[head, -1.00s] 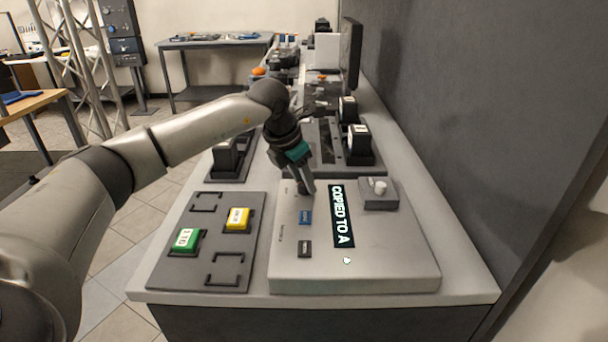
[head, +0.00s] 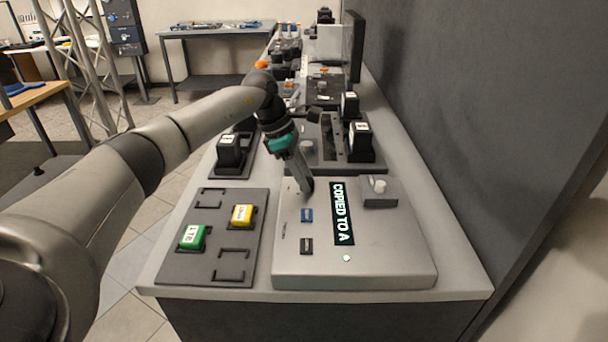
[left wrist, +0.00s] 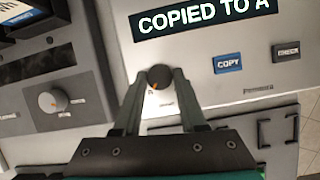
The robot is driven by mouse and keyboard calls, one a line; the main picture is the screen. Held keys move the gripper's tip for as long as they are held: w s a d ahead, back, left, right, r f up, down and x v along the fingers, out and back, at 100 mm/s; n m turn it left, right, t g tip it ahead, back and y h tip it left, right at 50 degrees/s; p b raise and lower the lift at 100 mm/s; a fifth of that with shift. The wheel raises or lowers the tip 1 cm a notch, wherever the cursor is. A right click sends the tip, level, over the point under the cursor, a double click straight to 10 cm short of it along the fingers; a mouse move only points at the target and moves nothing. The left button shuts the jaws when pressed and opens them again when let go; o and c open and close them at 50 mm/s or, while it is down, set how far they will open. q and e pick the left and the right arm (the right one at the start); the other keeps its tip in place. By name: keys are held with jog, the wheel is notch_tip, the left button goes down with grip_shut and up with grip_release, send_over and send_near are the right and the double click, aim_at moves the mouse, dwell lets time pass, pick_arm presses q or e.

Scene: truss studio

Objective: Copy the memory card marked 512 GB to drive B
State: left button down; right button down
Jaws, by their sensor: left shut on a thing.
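A pale copier box (head: 400,250) fills the near right of the bench. Its dark display (head: 342,214) reads "COPIED TO A". My left gripper (head: 307,190) is shut on a small dark knob (left wrist: 158,77) with an orange mark, on the box left of the display's far end. A blue button marked COPY (left wrist: 228,63) and a dark button marked CHECK (left wrist: 287,51) lie nearer. A green card (head: 191,237) marked 1 TB and a yellow card (head: 242,215) with an unreadable label sit in a grey tray (head: 231,257). I cannot see a 512 GB label. My right gripper is out of view.
A raised grey block (head: 379,192) with a light round part stands on the box's far right. Behind the box are black upright units (head: 361,141) with white labels and another panel knob (left wrist: 53,100). A dark wall (head: 440,120) borders the bench on the right.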

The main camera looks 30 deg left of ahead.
pick_arm(q)
jog(key=shift+m, duration=0.5)
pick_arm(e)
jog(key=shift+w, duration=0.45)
pick_arm(q)
jog(key=shift+c, duration=2.3)
grip_release()
jog(key=p+v, duration=0.2)
jog(key=v, duration=1.3)
jog(key=shift+w+r+p, duration=0.15)
jog(key=shift+w+p, duration=0.1)
jog(key=shift+p, duration=0.15)
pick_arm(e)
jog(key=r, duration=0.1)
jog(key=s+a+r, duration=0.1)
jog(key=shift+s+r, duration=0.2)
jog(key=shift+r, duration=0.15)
pick_arm(q)
jog(key=shift+a, duration=0.1)
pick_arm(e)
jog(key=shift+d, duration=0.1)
